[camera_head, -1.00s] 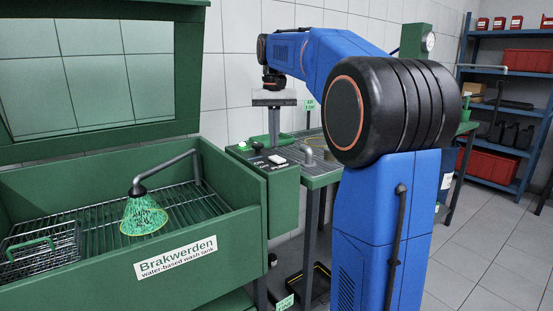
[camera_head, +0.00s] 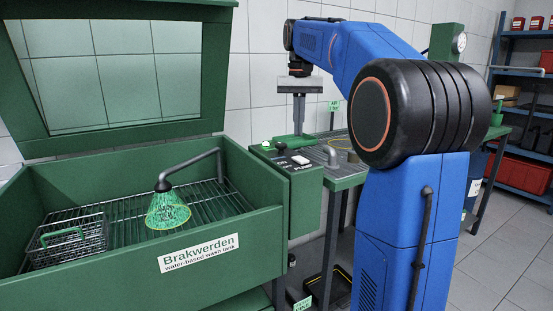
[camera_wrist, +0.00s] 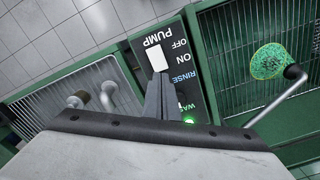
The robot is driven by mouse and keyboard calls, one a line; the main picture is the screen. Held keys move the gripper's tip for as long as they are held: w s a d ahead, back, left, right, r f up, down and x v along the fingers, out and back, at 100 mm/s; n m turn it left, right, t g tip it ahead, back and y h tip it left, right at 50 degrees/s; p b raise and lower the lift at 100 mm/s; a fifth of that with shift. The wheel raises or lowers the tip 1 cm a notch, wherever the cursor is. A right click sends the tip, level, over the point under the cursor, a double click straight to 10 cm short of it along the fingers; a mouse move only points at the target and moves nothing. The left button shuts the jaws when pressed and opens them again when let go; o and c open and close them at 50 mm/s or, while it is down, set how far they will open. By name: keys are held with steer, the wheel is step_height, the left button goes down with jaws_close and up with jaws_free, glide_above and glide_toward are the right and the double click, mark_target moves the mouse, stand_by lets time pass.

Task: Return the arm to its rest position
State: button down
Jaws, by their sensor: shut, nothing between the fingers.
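My blue arm with black joints reaches over the wash tank's control box (camera_head: 293,185). My gripper (camera_head: 299,132) hangs fingers down above that box, with its fingers together and empty. In the wrist view my gripper (camera_wrist: 160,78) appears as closed grey fingers in front of the panel. The fingers partly cover the panel's lettering, beside the white pump switch (camera_wrist: 155,56). A green light (camera_wrist: 189,122) glows on the panel. I cannot tell exactly how high the fingertips are above the panel.
The green wash tank (camera_head: 110,260) stands at left with its lid raised. A nozzle with a green cone of spray (camera_head: 168,211) and a wire basket (camera_head: 70,240) are in it. A drain table (camera_head: 345,182) adjoins the box. Shelves (camera_head: 525,85) stand at back right.

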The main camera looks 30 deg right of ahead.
steer(key=shift+n+t, duration=0.5)
steer(key=shift+n, duration=0.1)
steer(key=s+a+f, duration=0.1)
steer(key=s, duration=0.1)
steer(key=s+a+f, duration=0.1)
steer(key=s+a, duration=0.1)
steer(key=s+a+f, duration=0.1)
steer(key=s+a, duration=0.1)
steer(key=shift+s+a+f, duration=0.15)
steer(key=shift+s, duration=0.05)
steer(key=s+a+f+n+t, duration=0.1)
steer(key=s+a+f, duration=0.2)
steer(key=s+f, duration=0.5)
steer(key=s+a+f+n+t, duration=0.1)
steer(key=s+a+f, duration=0.3)
steer(key=s+f, duration=0.4)
steer(key=s+a+f+n+t, duration=0.1)
steer(key=s+a+f+n, duration=0.1)
steer(key=s+f, duration=0.5)
step_height(320, 180, down, 2)
steer(key=shift+s+a+t, duration=0.4)
steer(key=shift+a, duration=0.35)
